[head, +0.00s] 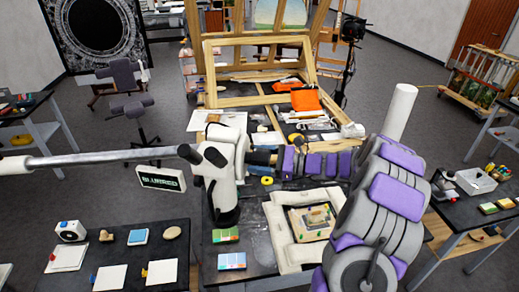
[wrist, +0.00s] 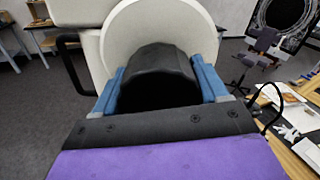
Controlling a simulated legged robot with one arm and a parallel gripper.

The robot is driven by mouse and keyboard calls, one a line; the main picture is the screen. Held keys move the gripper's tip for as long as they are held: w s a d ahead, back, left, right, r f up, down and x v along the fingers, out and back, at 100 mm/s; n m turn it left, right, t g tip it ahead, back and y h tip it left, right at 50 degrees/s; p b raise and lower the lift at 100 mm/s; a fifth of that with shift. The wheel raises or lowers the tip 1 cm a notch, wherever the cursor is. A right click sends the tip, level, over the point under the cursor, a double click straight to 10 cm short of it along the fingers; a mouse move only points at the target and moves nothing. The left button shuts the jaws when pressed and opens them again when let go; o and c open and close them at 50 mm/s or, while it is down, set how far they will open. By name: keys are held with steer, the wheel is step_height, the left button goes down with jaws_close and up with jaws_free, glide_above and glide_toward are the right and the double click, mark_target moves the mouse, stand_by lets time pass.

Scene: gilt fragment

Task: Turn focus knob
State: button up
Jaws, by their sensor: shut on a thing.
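The white microscope (head: 222,165) stands in the middle of the head view on a long grey boom. Its black focus knob (wrist: 155,68) fills the middle of the wrist view, in front of a large white disc. My gripper (wrist: 158,88) has one blue finger on each side of the knob and is shut on it. In the head view my gripper (head: 262,158) reaches in from the right to the microscope's side; its fingertips are too small there to make out. A small screen (head: 161,179) left of the microscope reads "BLURRED" in green.
A framed fragment (head: 312,222) lies in a pale padded tray (head: 280,235) below my arm. Colour cards (head: 231,261) lie to its left. A wooden easel frame (head: 262,95) and orange cloths (head: 306,99) are behind. A side table with small items stands front left.

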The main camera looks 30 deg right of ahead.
steer(key=shift+r+m+p, duration=0.1)
steer(key=shift+m+p, duration=1.2)
steer(key=shift+p, duration=0.75)
steer(key=o, duration=1)
steer(key=shift+d, duration=0.1)
steer(key=b+v, duration=0.2)
steer(key=v, duration=1.5)
steer(key=shift+d+b, duration=0.25)
steer(key=shift+b, duration=0.1)
